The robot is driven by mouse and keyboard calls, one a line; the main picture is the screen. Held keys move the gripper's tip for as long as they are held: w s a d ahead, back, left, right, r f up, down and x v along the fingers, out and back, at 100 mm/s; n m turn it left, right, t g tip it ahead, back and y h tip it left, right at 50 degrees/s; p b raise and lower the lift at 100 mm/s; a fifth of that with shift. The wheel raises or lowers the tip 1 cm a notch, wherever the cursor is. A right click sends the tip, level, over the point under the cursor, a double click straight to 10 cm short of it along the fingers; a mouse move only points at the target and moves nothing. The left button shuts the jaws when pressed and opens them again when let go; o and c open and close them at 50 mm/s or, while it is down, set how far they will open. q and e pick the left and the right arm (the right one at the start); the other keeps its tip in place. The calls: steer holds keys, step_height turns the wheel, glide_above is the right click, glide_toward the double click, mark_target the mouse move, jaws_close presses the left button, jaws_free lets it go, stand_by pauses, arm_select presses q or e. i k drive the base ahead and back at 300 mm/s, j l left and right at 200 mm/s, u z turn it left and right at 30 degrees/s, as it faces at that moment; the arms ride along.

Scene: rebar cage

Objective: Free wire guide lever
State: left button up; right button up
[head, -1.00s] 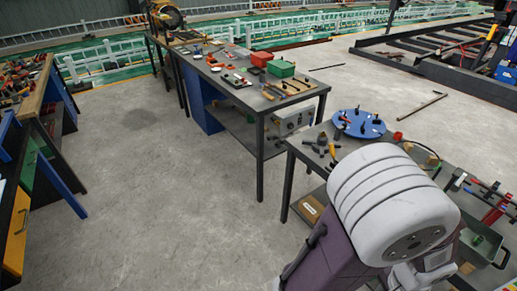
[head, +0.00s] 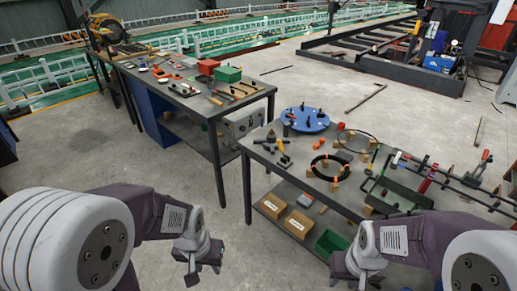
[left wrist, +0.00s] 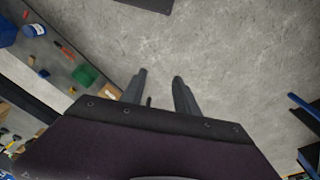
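I cannot pick out a wire guide lever for certain at this size. In the head view a blue round plate (head: 305,121) with several dark upright parts sits on the near workbench (head: 262,158). A small dark fixture with an upright piece (head: 284,157) stands in front of it. Black rings (head: 331,167) lie to its right. My left gripper (head: 191,279) hangs over the floor, left of the bench and apart from it. In the left wrist view its two fingers (left wrist: 159,88) are spread with only floor between them. My right gripper (head: 358,272) is in front of the bench, its fingertips unclear.
A second bench (head: 190,103) behind holds a green box (head: 228,74), a red box (head: 208,67) and several tools. Cartons (head: 298,222) and a green bin (head: 331,243) are on the near bench's lower shelf. Floor left of the benches is clear.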

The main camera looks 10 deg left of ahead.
mark_target(279, 141)
steer(key=i+j, duration=0.15)
steer(key=i, duration=0.45)
steer(key=i+j, duration=0.1)
steer(key=i, duration=0.5)
